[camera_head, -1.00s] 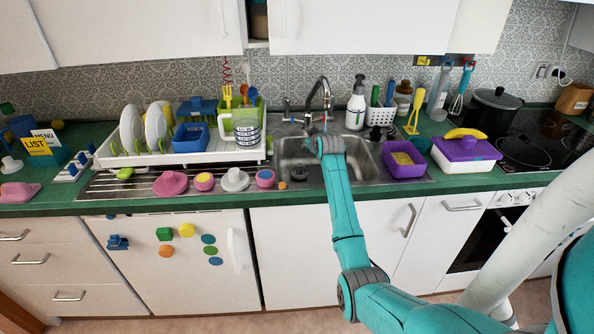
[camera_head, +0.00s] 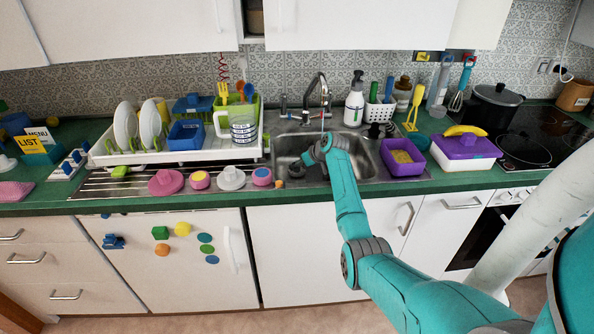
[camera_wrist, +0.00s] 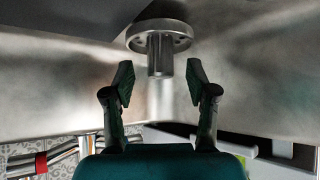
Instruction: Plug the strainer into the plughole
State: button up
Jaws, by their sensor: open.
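The strainer, a grey metal disc with holes and a short thick stem (camera_wrist: 160,55), shows at the top middle of the wrist view. It is just beyond my open fingertips, with its stem toward the space between them. My gripper (camera_wrist: 159,82) is empty, and I see no contact with the strainer. In the head view my gripper (camera_head: 308,158) is low over the steel sink (camera_head: 287,146), and the arm hides part of the basin. A dark round spot (camera_head: 297,169) shows on the basin's near left; I cannot tell whether it is the plughole.
The tap (camera_head: 322,88) stands behind the basin. A purple tub (camera_head: 402,166) is close on the right, with a dark round item (camera_head: 374,131) behind it. A dish rack (camera_head: 100,157) stands left. Pink and white lids and cups line the drainer's front.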

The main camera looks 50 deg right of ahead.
jog(key=shift+x, duration=1.15)
grip_shut()
jog(key=shift+r, duration=0.15)
